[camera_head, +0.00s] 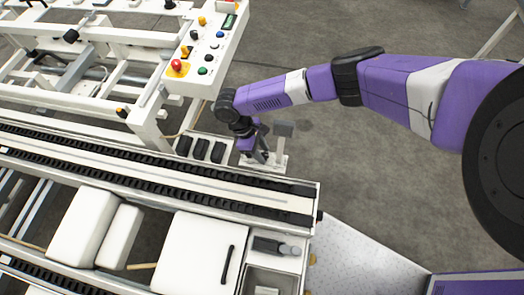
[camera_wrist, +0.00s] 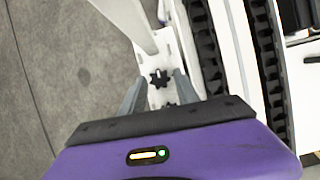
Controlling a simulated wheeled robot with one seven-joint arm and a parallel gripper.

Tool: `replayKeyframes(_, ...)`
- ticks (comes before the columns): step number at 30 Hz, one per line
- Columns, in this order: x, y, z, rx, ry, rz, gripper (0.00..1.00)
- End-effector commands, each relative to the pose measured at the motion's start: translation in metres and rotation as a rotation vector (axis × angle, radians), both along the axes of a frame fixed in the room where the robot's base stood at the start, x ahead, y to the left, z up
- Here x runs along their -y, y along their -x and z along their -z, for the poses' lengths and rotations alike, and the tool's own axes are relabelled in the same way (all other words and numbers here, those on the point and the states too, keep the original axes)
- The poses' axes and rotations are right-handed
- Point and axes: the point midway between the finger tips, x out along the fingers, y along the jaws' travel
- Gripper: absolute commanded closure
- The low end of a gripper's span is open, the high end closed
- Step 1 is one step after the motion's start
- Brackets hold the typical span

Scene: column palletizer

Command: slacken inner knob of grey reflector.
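The grey reflector (camera_head: 283,129) is a small square plate on a post, at the side of the conveyor in the head view. Its white bracket (camera_head: 276,163) is below it. In the wrist view, a black star-shaped knob (camera_wrist: 160,78) sits on the white bracket plate (camera_wrist: 155,97), between my fingertips. A second dark knob (camera_wrist: 169,104) is nearer my palm and partly hidden. My gripper (camera_wrist: 158,75) is open, with one grey finger on each side of the plate. I cannot tell whether the fingers touch anything. In the head view my gripper (camera_head: 261,158) is beside the reflector, its fingers small.
The conveyor's black chain (camera_head: 150,165) runs close along the bracket, with black blocks (camera_head: 201,150) nearby. A control panel with buttons (camera_head: 207,45) stands behind, to the left. White boxes (camera_head: 195,250) lie on the near side. Open grey floor is right of the bracket.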

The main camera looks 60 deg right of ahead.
Motion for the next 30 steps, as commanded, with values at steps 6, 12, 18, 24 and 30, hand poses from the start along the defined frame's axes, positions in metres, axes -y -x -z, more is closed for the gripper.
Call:
replayKeyframes(6,0.0,-0.003,-0.006,0.001,0.0,0.0,0.63)
replayKeyframes(12,-0.004,-0.014,-0.034,0.002,0.0,-0.001,0.63)
replayKeyframes(18,-0.007,-0.025,-0.06,0.001,0.0,-0.001,0.63)
replayKeyframes(24,-0.009,-0.029,-0.072,0.001,-0.001,-0.001,0.63)
replayKeyframes(30,-0.009,-0.029,-0.072,0.0,0.0,-0.001,0.63)
